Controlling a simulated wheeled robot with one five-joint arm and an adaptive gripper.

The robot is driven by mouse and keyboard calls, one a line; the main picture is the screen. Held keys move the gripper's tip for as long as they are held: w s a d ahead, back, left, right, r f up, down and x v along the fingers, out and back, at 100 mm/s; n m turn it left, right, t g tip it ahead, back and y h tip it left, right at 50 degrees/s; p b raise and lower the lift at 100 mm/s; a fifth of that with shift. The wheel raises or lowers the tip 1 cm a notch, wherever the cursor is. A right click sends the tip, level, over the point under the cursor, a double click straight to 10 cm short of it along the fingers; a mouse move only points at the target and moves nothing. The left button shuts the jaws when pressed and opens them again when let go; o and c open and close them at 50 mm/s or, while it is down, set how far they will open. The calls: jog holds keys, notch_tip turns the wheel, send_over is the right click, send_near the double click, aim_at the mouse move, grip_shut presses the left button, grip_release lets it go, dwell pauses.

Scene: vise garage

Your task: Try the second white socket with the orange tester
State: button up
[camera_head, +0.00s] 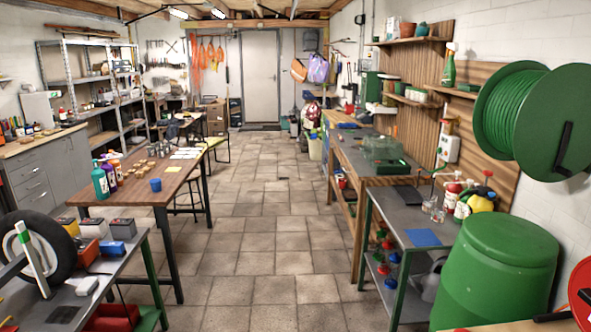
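A small white wall fitting (450,149) is on the wooden panel on the right wall, above the back of the workbench. It could be a socket, but it is too small to tell, and I cannot make out a first and a second socket. A slim pale object with a reddish part (447,125) is just above it; I cannot tell what it is. I cannot pick out an orange tester with certainty. My gripper is not in view.
A long tiled aisle (270,240) runs clear to the white door (259,80). A wooden table (130,184) stands left. A wooden workbench (350,155), a metal table (400,215), a green barrel (500,265) and a green hose reel (540,115) line the right.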

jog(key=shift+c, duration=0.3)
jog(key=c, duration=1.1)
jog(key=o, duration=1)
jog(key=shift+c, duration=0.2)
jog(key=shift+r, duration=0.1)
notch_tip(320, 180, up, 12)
